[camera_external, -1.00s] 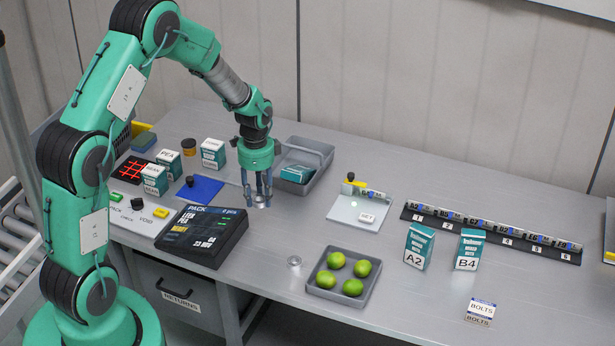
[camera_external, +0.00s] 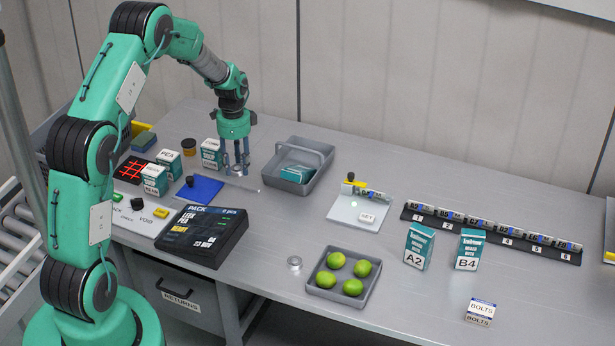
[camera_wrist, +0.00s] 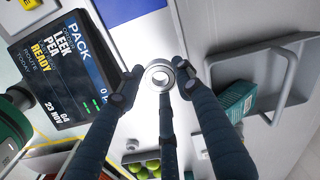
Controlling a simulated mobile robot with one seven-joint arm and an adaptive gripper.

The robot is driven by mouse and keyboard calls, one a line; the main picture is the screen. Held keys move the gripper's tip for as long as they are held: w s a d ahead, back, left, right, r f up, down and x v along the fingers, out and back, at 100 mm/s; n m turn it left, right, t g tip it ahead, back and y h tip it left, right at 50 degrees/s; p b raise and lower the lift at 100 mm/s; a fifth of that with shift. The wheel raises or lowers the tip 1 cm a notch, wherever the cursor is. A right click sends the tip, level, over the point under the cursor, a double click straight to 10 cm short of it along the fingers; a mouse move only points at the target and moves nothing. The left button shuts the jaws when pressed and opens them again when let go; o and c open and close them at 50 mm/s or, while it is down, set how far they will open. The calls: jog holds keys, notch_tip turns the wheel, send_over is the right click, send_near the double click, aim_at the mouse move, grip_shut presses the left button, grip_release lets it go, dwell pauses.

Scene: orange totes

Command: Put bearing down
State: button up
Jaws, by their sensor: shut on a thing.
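The bearing (camera_wrist: 150,77) is a silver ring with an open centre. In the wrist view it sits between the fingertips of my gripper (camera_wrist: 160,78), which is shut on it. In the external view my gripper (camera_external: 236,168) points down over the back left of the table, between the blue pad and the grey basket. The bearing is too small there to make out clearly at the fingertips. A second small silver round piece (camera_external: 294,263) lies on the table left of the lime tray.
A grey handled basket (camera_external: 328,160) holding a teal box stands right of my gripper. A blue pad (camera_external: 205,190), several teal-and-white boxes (camera_external: 212,148) and a PACK display (camera_external: 203,235) are nearby. A lime tray (camera_external: 343,296) sits in front.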

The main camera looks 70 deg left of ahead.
send_over(240, 198)
jog(key=shift+f, duration=3.15)
jog(key=shift+f, duration=1.85)
jog(key=shift+f+b, duration=0.15)
jog(key=shift+b, duration=0.15)
jog(key=o, duration=0.9)
notch_tip(240, 198, up, 12)
jog(key=shift+r+p, duration=0.15)
jog(key=shift+p, duration=0.15)
